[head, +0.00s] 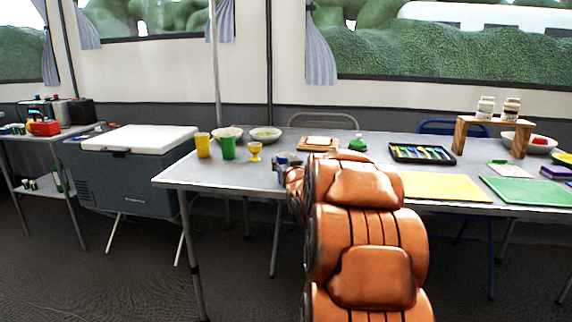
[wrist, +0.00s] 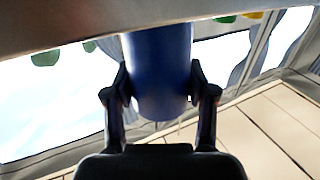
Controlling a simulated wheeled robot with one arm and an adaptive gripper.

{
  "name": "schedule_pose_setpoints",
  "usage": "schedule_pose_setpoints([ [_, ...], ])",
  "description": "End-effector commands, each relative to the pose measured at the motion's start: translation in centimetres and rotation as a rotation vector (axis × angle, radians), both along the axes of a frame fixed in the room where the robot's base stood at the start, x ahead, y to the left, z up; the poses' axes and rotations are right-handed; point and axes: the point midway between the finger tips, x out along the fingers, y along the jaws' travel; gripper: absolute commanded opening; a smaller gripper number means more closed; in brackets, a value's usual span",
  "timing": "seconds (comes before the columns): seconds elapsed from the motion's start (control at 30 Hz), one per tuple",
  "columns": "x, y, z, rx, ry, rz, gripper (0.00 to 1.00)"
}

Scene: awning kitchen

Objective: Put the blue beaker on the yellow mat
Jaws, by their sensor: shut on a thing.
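The blue beaker (wrist: 158,75) fills the upper middle of the wrist view, with its top cut off by the frame. My gripper (wrist: 159,88) is shut on it, with one dark finger on each side. In the head view my orange arm reaches over the table's front edge, and the dark gripper end shows beside it, largely hidden; I cannot make out the beaker clearly there. The yellow mat (head: 445,187) lies flat on the table to the right of my arm. Its visible surface is bare.
On the grey table (head: 240,176), yellow and green cups (head: 229,148), a yellow goblet (head: 255,152) and bowls stand left. A cutlery tray (head: 422,154) lies behind the yellow mat, a green mat (head: 530,191) right of it. A wooden stand (head: 461,137) holds jars.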

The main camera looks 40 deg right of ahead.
Motion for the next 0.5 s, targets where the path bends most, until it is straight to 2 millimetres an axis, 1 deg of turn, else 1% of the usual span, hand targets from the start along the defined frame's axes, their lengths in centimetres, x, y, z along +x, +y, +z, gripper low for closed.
schedule_pose_setpoints([
  [0.1, 0.0, -0.01, -0.35, 0.001, -0.001, 0.0, 0.24],
  [0.13, 0.0, -0.01, -0.28, 0.001, -0.001, 0.0, 0.59],
  [0.33, 0.0, -0.01, -0.25, 0.0, 0.0, 0.0, 0.8],
  [0.37, -0.01, -0.01, -0.24, 0.0, 0.0, 0.0, 0.81],
  [0.5, 0.0, -0.01, -0.26, 0.0, 0.0, 0.0, 0.81],
])
